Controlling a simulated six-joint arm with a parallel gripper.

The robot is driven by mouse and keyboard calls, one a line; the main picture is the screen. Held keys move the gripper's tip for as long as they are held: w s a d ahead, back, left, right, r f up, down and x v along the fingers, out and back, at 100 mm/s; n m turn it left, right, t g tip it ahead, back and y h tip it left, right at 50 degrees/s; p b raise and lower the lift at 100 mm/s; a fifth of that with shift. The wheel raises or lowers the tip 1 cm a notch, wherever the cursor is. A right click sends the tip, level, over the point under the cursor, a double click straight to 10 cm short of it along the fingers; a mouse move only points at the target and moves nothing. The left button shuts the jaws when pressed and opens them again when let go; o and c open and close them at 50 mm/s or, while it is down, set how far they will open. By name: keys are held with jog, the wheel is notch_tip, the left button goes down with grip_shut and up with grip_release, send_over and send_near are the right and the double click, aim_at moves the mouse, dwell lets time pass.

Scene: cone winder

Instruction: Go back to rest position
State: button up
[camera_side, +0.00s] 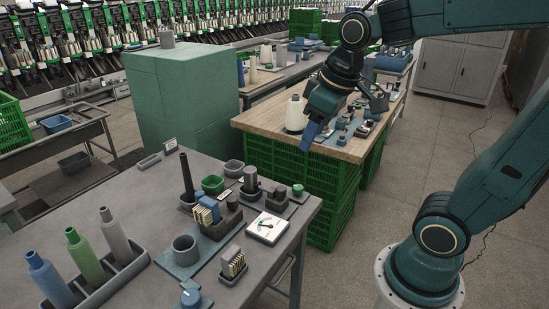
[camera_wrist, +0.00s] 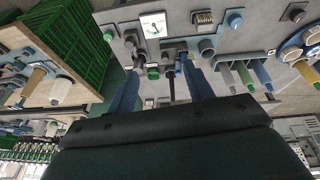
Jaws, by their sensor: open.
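My gripper (camera_side: 309,142) hangs from my arm over the near edge of the wooden-topped table, with its blue fingers pointing down, in the side view. The fingers overlap in that view. In the wrist view my gripper (camera_wrist: 159,63) shows two blue fingers spread wide apart, with nothing held between them. It is clear of the grey workbench (camera_side: 130,190), whose parts show beyond the fingers in the wrist view.
A white cone (camera_side: 295,114) stands on the wooden-topped table (camera_side: 262,122) beside my gripper, above green crates (camera_side: 333,205). The grey workbench carries brushes, cups, a dial gauge (camera_side: 267,228) and a bottle tray (camera_side: 132,268). A green cabinet (camera_side: 185,105) stands behind. Open floor lies right.

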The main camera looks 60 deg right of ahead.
jog(key=s+a+m+t, duration=0.1)
jog(key=s+a, duration=0.2)
jog(key=s, duration=0.5)
jog(key=shift+s+f+t, duration=0.25)
jog(key=shift+s+t, duration=0.05)
jog(key=shift+t, duration=0.1)
jog(key=shift+o, duration=0.2)
dwell(0.3)
